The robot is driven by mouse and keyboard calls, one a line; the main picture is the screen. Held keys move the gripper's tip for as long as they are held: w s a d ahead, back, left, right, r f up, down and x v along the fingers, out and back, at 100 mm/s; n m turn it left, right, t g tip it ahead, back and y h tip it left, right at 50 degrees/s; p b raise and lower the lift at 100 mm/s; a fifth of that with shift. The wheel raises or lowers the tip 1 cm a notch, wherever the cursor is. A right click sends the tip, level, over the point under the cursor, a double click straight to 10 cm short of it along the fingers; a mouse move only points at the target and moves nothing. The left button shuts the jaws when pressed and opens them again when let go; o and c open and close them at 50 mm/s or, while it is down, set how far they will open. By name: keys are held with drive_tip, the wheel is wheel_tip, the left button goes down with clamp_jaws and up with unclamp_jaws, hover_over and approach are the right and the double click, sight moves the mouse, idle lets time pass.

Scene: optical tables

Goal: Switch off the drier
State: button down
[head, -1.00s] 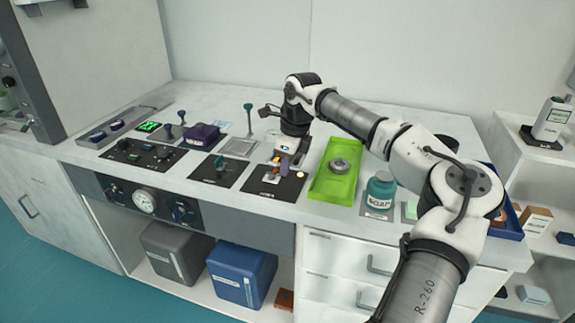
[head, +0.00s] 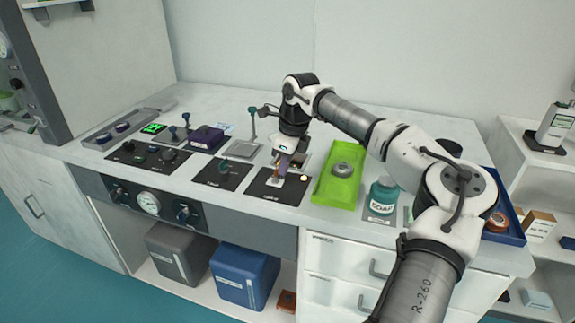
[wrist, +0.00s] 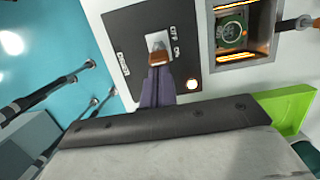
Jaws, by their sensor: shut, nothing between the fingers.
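The switch panel (head: 262,188) is a black plate at the front of the table, left of the green tray. In the wrist view the panel (wrist: 126,38) bears "OFF" and "ON" marks, a pale switch plate (wrist: 156,40) with a brown-orange lever (wrist: 160,58), and a glowing lamp (wrist: 193,84). The lamp also glows in the head view (head: 304,178). My gripper (head: 280,174) is shut and empty, pointing down over the panel. In the wrist view its purple fingers (wrist: 157,80) end at the lever; contact cannot be told. A metal-framed drier (wrist: 246,54) with glowing orange bars holds a green board.
The green tray (head: 322,192) with a round grey part stands close on the right, then a soap jar (head: 384,195). Another black panel (head: 218,175) and a purple box (head: 206,138) are on the left. A post with a teal top (head: 252,112) stands behind.

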drive_tip(key=shift+w+a+r+p, duration=0.15)
drive_tip(key=shift+a+r+p, duration=0.05)
drive_tip(key=shift+a, duration=0.2)
drive_tip(key=shift+w+a+r+p, duration=0.1)
drive_tip(key=shift+a+r+p, duration=0.1)
drive_tip(key=shift+a, duration=0.15)
drive_tip(key=shift+f, duration=0.15)
drive_tip(key=shift+d, duration=0.1)
drive_tip(key=shift+r+p, duration=0.55)
drive_tip(key=shift+r, duration=0.25)
